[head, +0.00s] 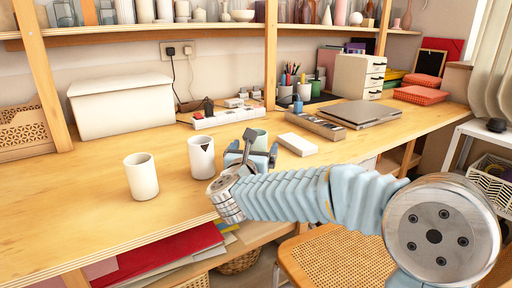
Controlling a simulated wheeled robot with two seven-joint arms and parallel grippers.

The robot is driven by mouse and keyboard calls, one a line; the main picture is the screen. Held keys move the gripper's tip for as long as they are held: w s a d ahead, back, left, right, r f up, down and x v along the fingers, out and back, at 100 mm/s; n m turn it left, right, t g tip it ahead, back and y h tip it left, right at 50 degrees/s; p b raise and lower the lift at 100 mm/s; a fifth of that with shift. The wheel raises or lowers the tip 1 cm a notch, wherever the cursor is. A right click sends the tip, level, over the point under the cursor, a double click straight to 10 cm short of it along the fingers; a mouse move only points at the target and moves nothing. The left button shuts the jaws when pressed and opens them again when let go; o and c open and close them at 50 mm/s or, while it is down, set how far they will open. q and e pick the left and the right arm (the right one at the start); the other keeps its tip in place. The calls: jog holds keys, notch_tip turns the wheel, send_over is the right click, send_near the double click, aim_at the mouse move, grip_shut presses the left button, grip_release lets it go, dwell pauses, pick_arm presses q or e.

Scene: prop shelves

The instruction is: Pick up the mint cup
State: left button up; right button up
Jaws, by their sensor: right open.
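My right arm reaches in from the right. My left gripper is out of view.
A white cup with a dark mark (201,160) stands just left of my right gripper, and a plain white cup (141,177) farther left. A chair (345,258) stands in front.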

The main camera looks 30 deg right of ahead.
jog(key=x, duration=0.1)
jog(key=p+x, duration=0.1)
jog(key=x, duration=0.1)
jog(key=r+p+x, duration=0.1)
jog(key=x, duration=0.1)
jog(key=shift+w+a, duration=0.15)
jog(key=shift+w+d+f, duration=0.15)
jog(key=shift+w+d, duration=0.05)
jog(key=shift+w, duration=0.05)
jog(key=c, duration=1.3)
